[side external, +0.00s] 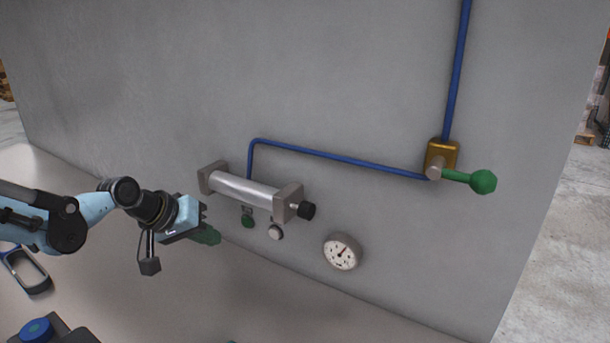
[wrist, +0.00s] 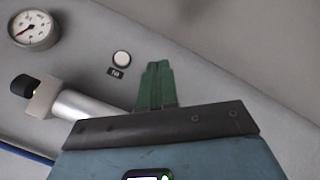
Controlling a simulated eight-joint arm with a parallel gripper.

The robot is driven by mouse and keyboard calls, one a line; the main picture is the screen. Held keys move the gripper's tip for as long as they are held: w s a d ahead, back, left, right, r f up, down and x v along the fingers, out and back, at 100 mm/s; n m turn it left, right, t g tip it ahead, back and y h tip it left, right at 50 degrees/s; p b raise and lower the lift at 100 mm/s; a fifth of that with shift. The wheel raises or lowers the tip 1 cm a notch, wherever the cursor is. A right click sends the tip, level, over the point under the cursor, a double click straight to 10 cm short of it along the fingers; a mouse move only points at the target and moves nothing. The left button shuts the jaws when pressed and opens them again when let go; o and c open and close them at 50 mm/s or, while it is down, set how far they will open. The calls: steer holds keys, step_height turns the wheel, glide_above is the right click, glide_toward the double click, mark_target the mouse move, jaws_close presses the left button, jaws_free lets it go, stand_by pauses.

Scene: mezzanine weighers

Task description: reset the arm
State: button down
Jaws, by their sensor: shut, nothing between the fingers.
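My gripper (side external: 208,236) has green fingers and a light blue body. In the side external view it is in front of the grey wall panel, left of and below the silver cylinder, and the fingers point right toward the panel. In the wrist view the green fingers (wrist: 157,85) are together, with nothing between them. My gripper holds nothing. I cannot tell the exact gap between the fingertips and the panel.
The wall (side external: 330,80) bears a silver cylinder (side external: 245,189), a green button (side external: 248,221), a white button (side external: 275,232), a gauge (side external: 342,251) and a green-handled valve (side external: 483,181) on blue pipe.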

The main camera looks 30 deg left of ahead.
steer(key=s+d+r+m+g+y, duration=0.1)
steer(key=s+r+m, duration=0.2)
steer(key=s+m, duration=0.3)
steer(key=s, duration=0.4)
steer(key=shift+d+m, duration=0.25)
steer(key=shift+m, duration=0.15)
steer(key=shift+w, duration=0.15)
steer(key=w+a+m+t, duration=0.3)
steer(key=w+m+t, duration=0.2)
steer(key=m, duration=1.3)
steer(key=shift+w+f, duration=0.3)
steer(key=shift+w, duration=0.15)
steer(key=shift+w, duration=0.15)
